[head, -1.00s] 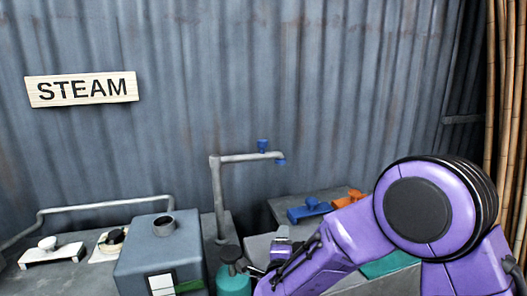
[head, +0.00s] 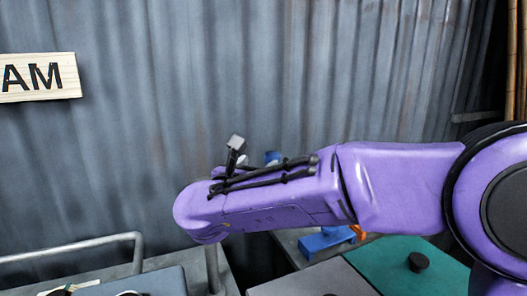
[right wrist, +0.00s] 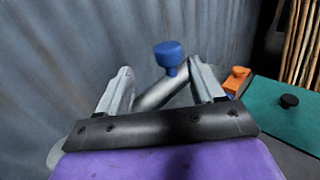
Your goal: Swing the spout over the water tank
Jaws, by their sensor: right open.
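The spout is a grey pipe (right wrist: 160,92) with a blue knob (right wrist: 170,50) on top. In the right wrist view the pipe lies between the two fingers of my right gripper (right wrist: 160,68), which is open. I cannot tell whether they touch it. In the head view my purple right arm hides most of the spout; a bit of blue (head: 272,157) shows above the arm and the grey upright (head: 212,270) below it. A blue-grey box (head: 150,283), apparently the water tank, is cut off at the bottom left. My left gripper is out of view.
A blue block (head: 325,240) and an orange part (head: 359,233) sit behind the right arm. A green surface (head: 400,262) with a black knob (head: 418,262) is at the lower right. A pipe (head: 75,245) runs along the left, before the corrugated wall (head: 200,70).

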